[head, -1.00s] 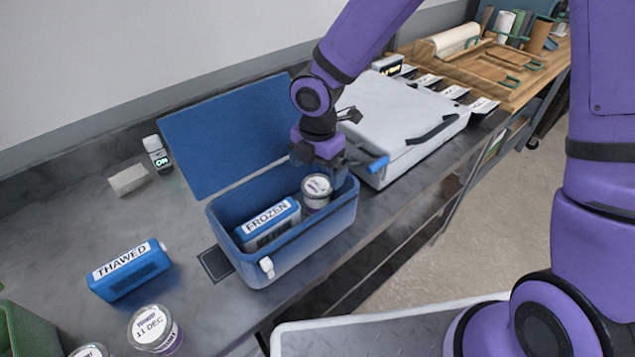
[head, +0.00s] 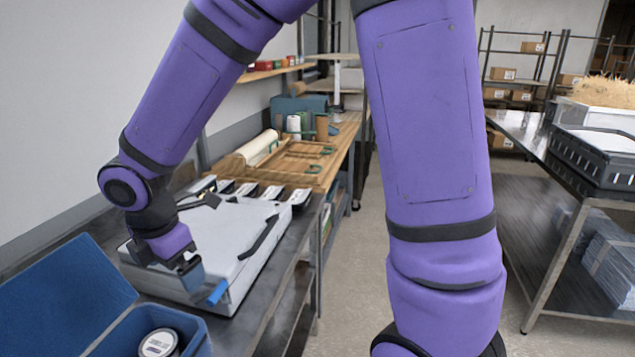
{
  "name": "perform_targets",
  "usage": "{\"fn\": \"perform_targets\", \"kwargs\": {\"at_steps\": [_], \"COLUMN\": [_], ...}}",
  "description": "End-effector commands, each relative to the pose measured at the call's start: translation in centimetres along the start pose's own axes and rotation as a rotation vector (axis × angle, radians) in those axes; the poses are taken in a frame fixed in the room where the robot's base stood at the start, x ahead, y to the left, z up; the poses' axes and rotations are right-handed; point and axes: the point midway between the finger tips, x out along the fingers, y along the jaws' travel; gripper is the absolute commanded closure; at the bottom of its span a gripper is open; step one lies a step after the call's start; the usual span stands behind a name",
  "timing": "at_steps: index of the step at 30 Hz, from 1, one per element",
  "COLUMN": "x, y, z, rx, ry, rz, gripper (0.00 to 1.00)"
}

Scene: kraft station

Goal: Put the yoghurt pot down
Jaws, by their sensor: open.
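The yoghurt pot (head: 158,343) stands in the open blue cool box (head: 196,335) at the bottom left of the head view. Its pale, printed lid shows, and the picture's lower edge cuts it off. My gripper (head: 192,277) is open, above and to the right of the pot, apart from it. It appears in front of the white lidded box. Its fingers are partly hidden by its own body, and nothing shows between them.
The cool box's blue lid (head: 62,298) stands open to the left. The white lidded box (head: 225,230) with a black handle sits just beyond the cool box. A wooden bench (head: 300,165) lies further back. Open floor (head: 345,265) runs between the counters.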

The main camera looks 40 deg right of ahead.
Motion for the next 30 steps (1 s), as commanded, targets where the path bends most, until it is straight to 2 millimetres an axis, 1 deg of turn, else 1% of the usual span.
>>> {"fn": "perform_targets", "kwargs": {"at_steps": [1, 6, 11, 15, 17, 21, 24, 27, 30], "x": [-1.4, -5.3, -8.7, -11.4, -12.4, -14.4, -15.4, -16.1, -16.5], "y": [-0.7, -3.5, -6.8, -10.1, -11.6, -15.2, -17.6, -19.6, -20.9], "z": [1.3, 5.1, 8.0, 10.0, 10.7, 12.0, 12.6, 13.0, 13.1], "rx": [0.091, 0.43, 0.75, 1.028, 1.146, 1.416, 1.591, 1.731, 1.827], "ry": [-0.022, -0.057, -0.052, -0.015, 0.011, 0.093, 0.167, 0.236, 0.292], "rz": [0.02, 0.078, 0.142, 0.197, 0.219, 0.262, 0.283, 0.289, 0.29], "gripper": [0.0, 0.0, 0.0, 0.0, 0.0, 0.0, 0.0, 0.0, 0.0]}}
